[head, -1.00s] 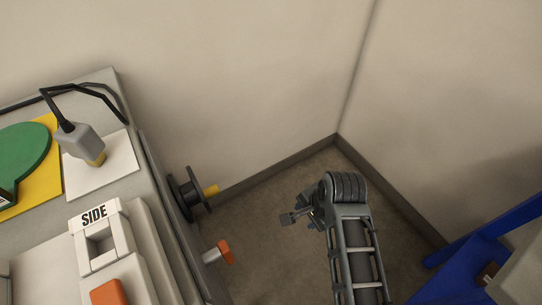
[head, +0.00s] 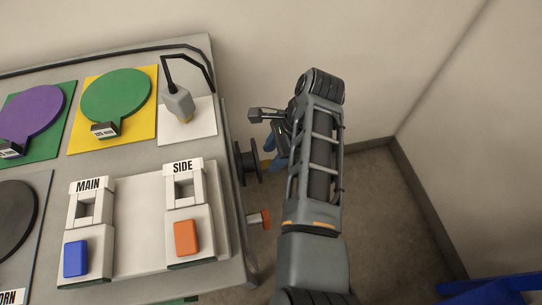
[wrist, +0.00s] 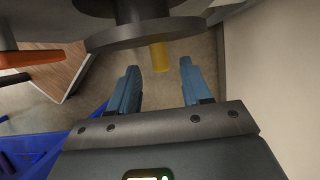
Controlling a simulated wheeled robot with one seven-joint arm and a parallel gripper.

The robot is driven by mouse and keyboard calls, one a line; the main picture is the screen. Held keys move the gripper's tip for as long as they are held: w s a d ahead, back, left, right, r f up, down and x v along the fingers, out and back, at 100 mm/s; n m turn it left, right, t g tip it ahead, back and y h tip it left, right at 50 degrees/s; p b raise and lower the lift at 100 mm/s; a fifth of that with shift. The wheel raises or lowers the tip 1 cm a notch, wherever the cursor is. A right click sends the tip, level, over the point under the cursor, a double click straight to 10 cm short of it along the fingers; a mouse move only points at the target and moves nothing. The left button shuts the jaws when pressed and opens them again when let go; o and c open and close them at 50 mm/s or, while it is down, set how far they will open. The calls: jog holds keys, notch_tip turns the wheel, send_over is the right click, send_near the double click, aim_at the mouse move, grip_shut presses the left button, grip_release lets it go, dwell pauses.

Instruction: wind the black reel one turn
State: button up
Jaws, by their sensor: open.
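The black reel (head: 247,163) is mounted on the right side of the grey cart, near its back corner. In the wrist view the reel's dark round flange (wrist: 150,34) is at the top, with a yellow handle (wrist: 159,56) sticking out from it toward my gripper. My gripper (wrist: 158,82) is open, its two blue fingers one on each side of the handle's line, apart from it. In the head view my gripper (head: 268,150) is just right of the reel, mostly hidden by my arm; only a bit of the yellow handle shows.
An orange-tipped lever (head: 261,218) sticks out of the cart side below the reel; it also shows in the wrist view (wrist: 30,58). The cart top (head: 140,166) holds SIDE and MAIN blocks and coloured plates. Walls stand behind and right. A blue object (head: 495,289) is at lower right.

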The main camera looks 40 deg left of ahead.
jog(key=shift+x, duration=1.1)
grip_shut()
